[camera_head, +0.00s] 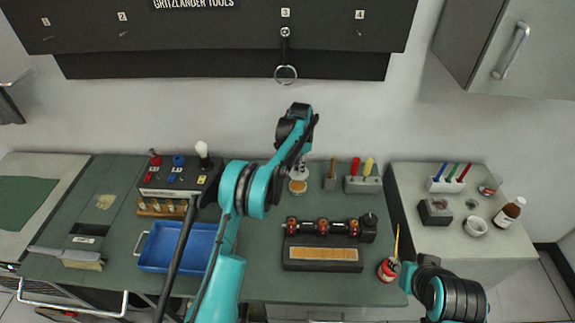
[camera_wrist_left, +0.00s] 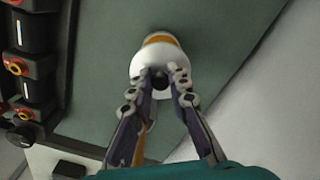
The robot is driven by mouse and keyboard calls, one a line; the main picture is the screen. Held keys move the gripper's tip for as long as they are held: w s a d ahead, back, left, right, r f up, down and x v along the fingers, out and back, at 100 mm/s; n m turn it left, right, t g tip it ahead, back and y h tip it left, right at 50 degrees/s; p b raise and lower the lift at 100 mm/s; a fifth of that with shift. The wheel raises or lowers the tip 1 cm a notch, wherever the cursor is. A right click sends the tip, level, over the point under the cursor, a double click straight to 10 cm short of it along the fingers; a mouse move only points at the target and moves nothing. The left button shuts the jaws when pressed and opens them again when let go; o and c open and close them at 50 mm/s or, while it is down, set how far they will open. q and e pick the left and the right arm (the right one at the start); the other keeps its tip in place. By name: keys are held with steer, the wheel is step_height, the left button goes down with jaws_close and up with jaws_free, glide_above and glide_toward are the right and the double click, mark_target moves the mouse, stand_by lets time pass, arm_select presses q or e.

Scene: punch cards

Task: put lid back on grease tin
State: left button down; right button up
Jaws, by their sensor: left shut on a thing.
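The grease tin (camera_head: 298,187) stands on the green bench near its back, with an orange-brown surface showing. A pale lid (camera_head: 300,172) is just above or behind it, partly hidden by my left gripper (camera_head: 300,160). In the left wrist view, my left gripper (camera_wrist_left: 157,85) is shut on the dark knob of the white lid (camera_wrist_left: 148,58). Part of the orange tin (camera_wrist_left: 160,38) shows past the lid's edge. I cannot tell whether lid and tin touch. My right arm (camera_head: 450,293) is at the lower right; its fingers cannot be made out.
A roller device (camera_head: 323,250) is right of my left arm, a blue tray (camera_head: 178,248) left. A tool holder (camera_head: 363,185) and a small block (camera_head: 330,183) stand right of the tin.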

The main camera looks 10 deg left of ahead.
arm_select(q)
steer(key=shift+a+f+b, duration=0.15)
steer(key=shift+f+b, duration=0.2)
steer(key=shift+f, duration=0.25)
steer(key=shift+f+b, duration=1.4)
steer(key=shift+f, duration=1.2)
steer(key=shift+f+b, duration=0.15)
steer(key=shift+b, duration=0.6)
steer(key=c, duration=0.9)
jaws_free()
steer(key=shift+r+p, duration=1.7)
steer(key=shift+r, duration=1.85)
